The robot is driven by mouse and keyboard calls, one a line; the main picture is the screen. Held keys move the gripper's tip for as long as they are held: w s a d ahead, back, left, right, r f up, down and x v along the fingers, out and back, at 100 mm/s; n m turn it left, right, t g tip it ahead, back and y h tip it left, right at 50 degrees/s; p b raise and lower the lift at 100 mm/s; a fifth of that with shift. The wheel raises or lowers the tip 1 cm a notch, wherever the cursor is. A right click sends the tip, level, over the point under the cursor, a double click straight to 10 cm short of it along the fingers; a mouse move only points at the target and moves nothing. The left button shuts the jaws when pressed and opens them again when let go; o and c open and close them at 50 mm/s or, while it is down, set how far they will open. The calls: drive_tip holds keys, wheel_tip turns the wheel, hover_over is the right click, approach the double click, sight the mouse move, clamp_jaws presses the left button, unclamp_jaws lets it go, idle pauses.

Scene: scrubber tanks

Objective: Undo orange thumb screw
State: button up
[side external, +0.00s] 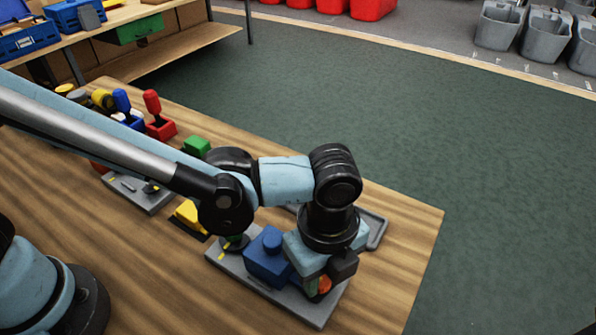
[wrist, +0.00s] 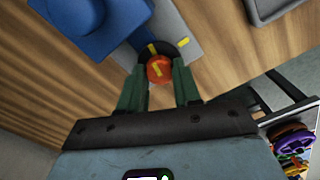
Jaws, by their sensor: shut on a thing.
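The grey plate (side external: 310,310) lies on the wooden table. A blue block with a round knob (side external: 268,255) stands on the plate, left of my gripper.
A grey tray (side external: 377,232) lies behind my gripper. Left of it are a yellow block (side external: 189,214), a green block (side external: 196,145), and red (side external: 155,118) and blue (side external: 124,106) levers. The table (side external: 415,225) is bare toward its right edge.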

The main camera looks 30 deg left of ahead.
drive_tip(key=n, duration=0.5)
drive_tip(key=shift+n, duration=0.3)
drive_tip(key=n, duration=1.3)
drive_tip(key=shift+n, duration=0.3)
drive_tip(key=n, duration=0.9)
drive_tip(key=shift+a+n, duration=0.1)
drive_tip(key=shift+n, duration=0.3)
drive_tip(key=n, duration=0.4)
drive_tip(key=shift+n, duration=0.3)
drive_tip(key=n, duration=0.4)
drive_tip(key=shift+n, duration=0.3)
